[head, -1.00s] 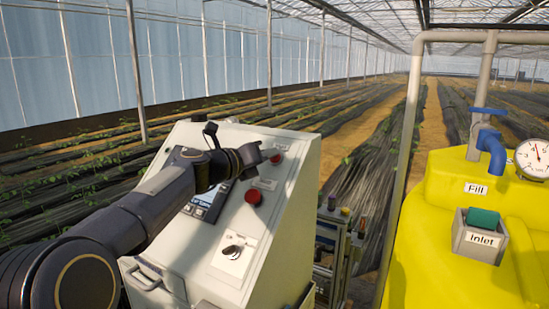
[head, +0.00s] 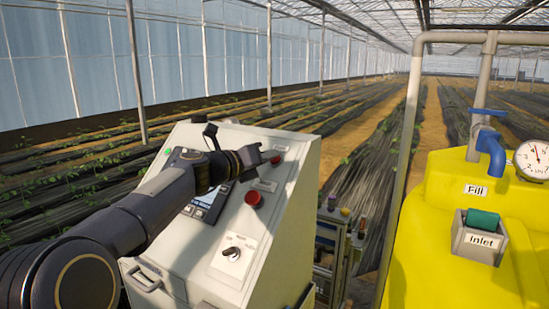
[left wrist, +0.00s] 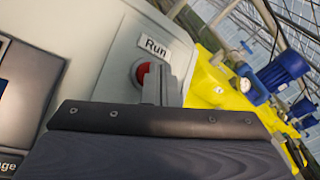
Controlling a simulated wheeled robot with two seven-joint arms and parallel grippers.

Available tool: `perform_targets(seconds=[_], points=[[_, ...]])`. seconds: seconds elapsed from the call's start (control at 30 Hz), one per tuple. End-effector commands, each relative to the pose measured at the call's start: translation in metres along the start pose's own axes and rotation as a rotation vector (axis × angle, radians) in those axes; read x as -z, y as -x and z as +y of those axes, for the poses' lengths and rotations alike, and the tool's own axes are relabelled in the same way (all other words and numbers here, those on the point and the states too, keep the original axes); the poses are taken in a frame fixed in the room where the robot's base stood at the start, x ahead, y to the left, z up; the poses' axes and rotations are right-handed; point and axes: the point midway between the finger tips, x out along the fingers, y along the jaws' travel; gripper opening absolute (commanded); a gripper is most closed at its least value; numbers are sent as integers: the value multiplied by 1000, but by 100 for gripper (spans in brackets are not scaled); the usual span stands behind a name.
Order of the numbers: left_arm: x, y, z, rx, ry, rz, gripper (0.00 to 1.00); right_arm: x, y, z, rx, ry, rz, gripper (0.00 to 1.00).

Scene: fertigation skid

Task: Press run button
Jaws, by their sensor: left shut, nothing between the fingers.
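The run button (left wrist: 139,73) is a red round button below a "Run" label (left wrist: 154,47) on a pale panel in the left wrist view. In the head view only a bit of its red edge (head: 277,160) shows near the top right of the control cabinet (head: 281,211). My left gripper (head: 272,156) is shut and empty, with its tips at the button. In the left wrist view its fingers (left wrist: 164,80) cover the button's right part. I cannot tell whether they touch it. My right gripper is not in view.
A second red button (head: 254,198) and a selector switch (head: 232,252) sit lower on the sloping panel. A dark display (head: 207,204) lies left of them, partly behind my arm. A yellow tank (head: 420,250) with pipes stands at the right.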

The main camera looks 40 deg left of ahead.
Motion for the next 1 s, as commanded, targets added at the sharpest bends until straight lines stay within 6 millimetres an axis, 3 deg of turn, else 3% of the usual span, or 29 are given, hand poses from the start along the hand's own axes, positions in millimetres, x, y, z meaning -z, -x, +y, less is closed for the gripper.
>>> perform_targets(seconds=[0.57,1.0], points=[[-8,9,-8,1,-1,-2,0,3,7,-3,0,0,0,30],[-30,37,-30,1,-1,-2,0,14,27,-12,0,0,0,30]])
